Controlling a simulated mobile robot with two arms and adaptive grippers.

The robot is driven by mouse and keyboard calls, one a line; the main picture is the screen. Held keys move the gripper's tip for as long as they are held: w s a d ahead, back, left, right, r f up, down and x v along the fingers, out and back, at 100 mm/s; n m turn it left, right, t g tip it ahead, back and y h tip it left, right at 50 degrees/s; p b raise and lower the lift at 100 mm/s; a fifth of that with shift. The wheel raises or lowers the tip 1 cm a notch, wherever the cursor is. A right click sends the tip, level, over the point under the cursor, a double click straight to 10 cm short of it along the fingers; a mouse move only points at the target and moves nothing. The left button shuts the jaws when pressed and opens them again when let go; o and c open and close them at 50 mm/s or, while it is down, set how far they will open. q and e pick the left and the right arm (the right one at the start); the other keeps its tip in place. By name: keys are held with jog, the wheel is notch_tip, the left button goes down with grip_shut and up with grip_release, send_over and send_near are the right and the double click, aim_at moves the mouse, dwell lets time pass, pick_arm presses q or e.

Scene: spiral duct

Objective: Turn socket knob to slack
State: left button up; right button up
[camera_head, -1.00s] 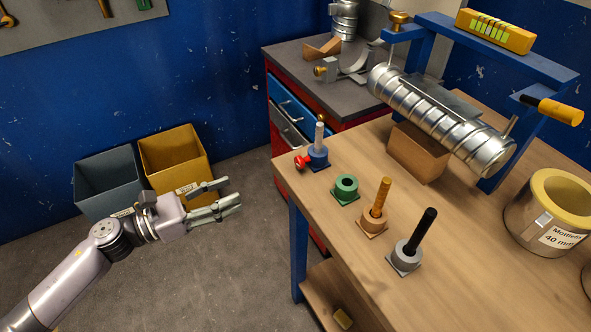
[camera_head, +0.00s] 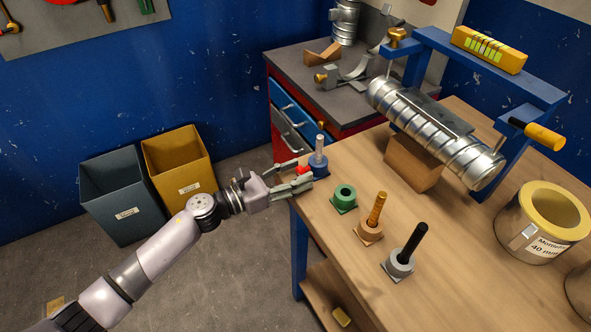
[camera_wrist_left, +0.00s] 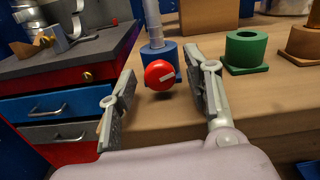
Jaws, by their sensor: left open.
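The socket is a blue round block (camera_head: 319,166) at the table's left corner with a grey rod (camera_head: 320,144) standing in it. Its red knob (camera_wrist_left: 159,75) faces the left wrist camera and has a pale bar across its face, slightly tilted from level. In the head view the red knob (camera_head: 303,169) is partly hidden by my fingers. My left gripper (camera_head: 300,175) is open at the table edge, by the knob. In the left wrist view the fingers (camera_wrist_left: 160,90) stand to either side of the knob, apart from it. My right gripper is not in view.
Green (camera_head: 343,196), orange-brown (camera_head: 370,229) and grey (camera_head: 399,264) sockets stand along the table's left side. A tin with a yellow rim (camera_head: 553,200) is at right. Two bins stand on the floor.

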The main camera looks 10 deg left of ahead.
pick_arm(q)
jog(key=shift+d, duration=0.1)
jog(key=shift+c, duration=0.2)
jog(key=shift+w, duration=0.1)
grip_shut()
dwell(0.4)
